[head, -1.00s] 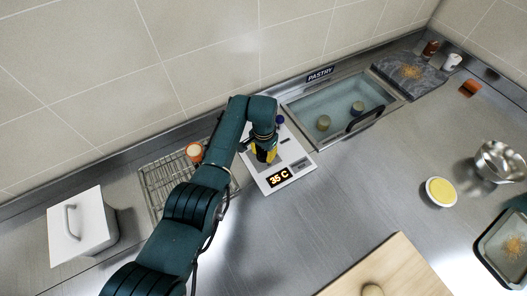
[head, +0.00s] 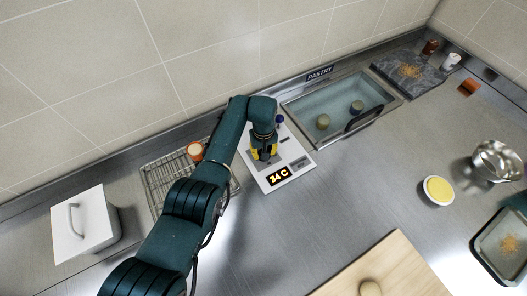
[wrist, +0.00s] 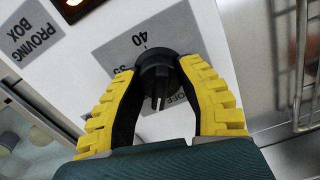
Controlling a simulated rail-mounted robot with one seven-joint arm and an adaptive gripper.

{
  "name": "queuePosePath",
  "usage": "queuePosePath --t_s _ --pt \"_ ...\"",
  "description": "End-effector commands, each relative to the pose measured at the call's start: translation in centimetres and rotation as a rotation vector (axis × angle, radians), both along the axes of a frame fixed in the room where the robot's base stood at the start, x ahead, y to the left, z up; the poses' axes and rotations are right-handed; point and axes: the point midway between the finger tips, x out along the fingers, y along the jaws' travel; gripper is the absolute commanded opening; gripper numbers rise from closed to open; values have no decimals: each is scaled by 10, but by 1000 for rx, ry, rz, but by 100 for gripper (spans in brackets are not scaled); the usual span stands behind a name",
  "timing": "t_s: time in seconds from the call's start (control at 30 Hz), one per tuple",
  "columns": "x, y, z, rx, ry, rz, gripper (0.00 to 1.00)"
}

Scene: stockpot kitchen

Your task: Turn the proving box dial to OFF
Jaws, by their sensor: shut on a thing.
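The proving box panel (head: 300,160) is a white plate on the counter, with a lit display (head: 279,176) that reads 34 C. Its black round dial (wrist: 155,73) shows in the wrist view; the arm hides it in the head view. Grey labels around the dial read 40, part of 35, and OFF (wrist: 179,98). The dial's pale pointer mark points down in the wrist view, just left of the OFF lettering. My gripper (wrist: 159,68) is shut on the dial, one yellow finger on each side. In the head view the yellow fingers (head: 263,153) are over the panel.
A glass-topped box with a black handle (head: 365,119) stands right of the panel, two jars inside. A white lidded box (head: 84,226) is farther left. The counter in front of the panel is clear.

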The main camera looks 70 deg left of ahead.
Motion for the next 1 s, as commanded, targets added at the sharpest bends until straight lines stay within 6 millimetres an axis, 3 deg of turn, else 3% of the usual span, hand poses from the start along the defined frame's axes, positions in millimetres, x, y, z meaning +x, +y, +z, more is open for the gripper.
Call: queuePosePath --t_s 0.5,1.0 --pt "-2 -2 -6 -3 6 442 2" --pt "-2 -2 -6 -3 7 615 2"
